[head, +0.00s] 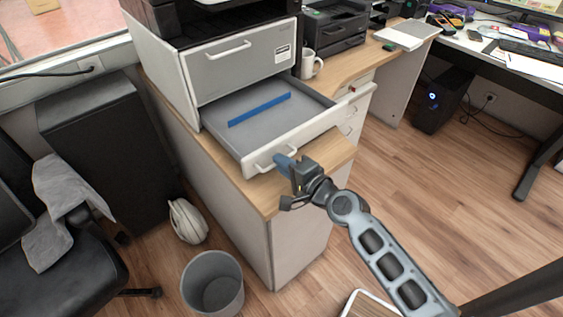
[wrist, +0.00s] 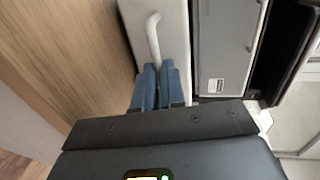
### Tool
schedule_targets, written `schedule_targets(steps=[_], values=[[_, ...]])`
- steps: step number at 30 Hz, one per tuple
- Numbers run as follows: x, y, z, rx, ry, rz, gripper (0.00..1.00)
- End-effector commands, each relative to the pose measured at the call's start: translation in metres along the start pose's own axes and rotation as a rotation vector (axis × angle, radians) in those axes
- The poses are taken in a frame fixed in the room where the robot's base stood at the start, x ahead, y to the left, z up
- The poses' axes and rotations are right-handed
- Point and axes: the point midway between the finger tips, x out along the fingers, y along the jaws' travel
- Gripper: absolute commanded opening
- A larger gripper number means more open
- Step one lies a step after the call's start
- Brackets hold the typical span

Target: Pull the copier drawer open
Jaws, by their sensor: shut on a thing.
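The copier's lower drawer (head: 247,160) stands pulled out over the wooden cabinet top, and its grey inside shows in the head view. A blue strip (head: 259,109) lies in it. Its white bar handle (head: 264,164) is on the front panel; the handle also shows in the wrist view (wrist: 153,35). My gripper (head: 283,163) is at the right end of this handle, with blue fingertips closed on it. In the wrist view the two blue fingers (wrist: 158,72) meet around the handle's near end, hiding that end.
The upper copier drawer (head: 238,68) is shut. A white mug (head: 310,64) stands right of the copier. A grey bin (head: 212,285) and an office chair (head: 60,240) are on the left. The wooden floor to the right is mostly clear.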

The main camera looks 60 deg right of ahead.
Motion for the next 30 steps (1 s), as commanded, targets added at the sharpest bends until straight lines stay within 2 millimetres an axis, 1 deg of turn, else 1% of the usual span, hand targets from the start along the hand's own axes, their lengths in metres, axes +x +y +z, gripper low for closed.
schedule_targets(steps=[1,2,9,16,20,30], values=[[0.000,0.001,0.000,0.000,0.000,0.002,0.00],[0.000,0.001,0.000,0.000,0.000,0.002,0.11],[0.000,0.001,0.000,0.000,0.000,0.001,0.34],[0.000,0.000,0.000,0.000,0.000,0.000,0.35],[-0.007,0.001,0.000,0.000,0.000,0.001,0.35],[-0.057,0.003,0.000,0.000,0.000,0.002,0.35]])
